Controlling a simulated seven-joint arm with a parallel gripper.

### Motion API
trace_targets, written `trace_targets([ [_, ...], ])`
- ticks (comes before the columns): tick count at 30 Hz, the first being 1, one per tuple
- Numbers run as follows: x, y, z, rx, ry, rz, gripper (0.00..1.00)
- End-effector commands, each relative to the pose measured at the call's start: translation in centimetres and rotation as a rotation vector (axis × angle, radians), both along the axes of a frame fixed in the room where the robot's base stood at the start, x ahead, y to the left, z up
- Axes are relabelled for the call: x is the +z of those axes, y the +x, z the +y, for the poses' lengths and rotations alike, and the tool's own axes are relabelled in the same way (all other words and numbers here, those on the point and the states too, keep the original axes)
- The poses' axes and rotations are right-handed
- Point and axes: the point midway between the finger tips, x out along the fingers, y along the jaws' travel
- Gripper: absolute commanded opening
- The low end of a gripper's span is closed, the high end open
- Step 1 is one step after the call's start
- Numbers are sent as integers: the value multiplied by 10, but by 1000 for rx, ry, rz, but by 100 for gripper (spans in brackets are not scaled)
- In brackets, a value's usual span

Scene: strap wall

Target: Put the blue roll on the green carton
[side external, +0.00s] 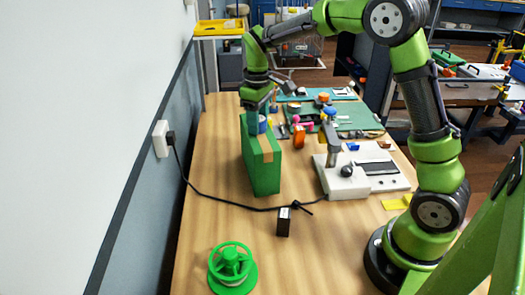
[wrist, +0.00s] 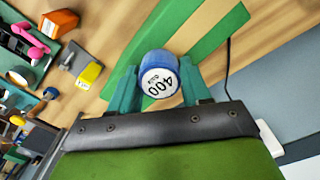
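The blue roll (wrist: 158,75) has a white end face printed "400". In the wrist view it sits between the two teal fingers of my gripper (wrist: 160,82), which appear to touch it on both sides. The green carton (side external: 262,165), with a tan tape strip, stands upright on the table. In the side view my gripper (side external: 258,108) is over the carton's far end and the roll (side external: 262,125) is at the carton's top. I cannot tell whether the roll rests on it. In the wrist view the carton's green top (wrist: 222,38) lies behind the roll.
A white wall with an outlet (side external: 160,138) is close on the left. A white device (side external: 345,180) stands to the right, a green spool (side external: 232,268) in front. Tools lie behind.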

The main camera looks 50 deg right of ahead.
Motion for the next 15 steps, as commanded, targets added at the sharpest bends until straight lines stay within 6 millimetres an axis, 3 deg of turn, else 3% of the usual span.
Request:
trace_targets([
  [1,0,0,0,0,0,0,56],
  [4,0,0,0,0,0,0,70],
  [15,7,0,0,1,0,-2,70],
])
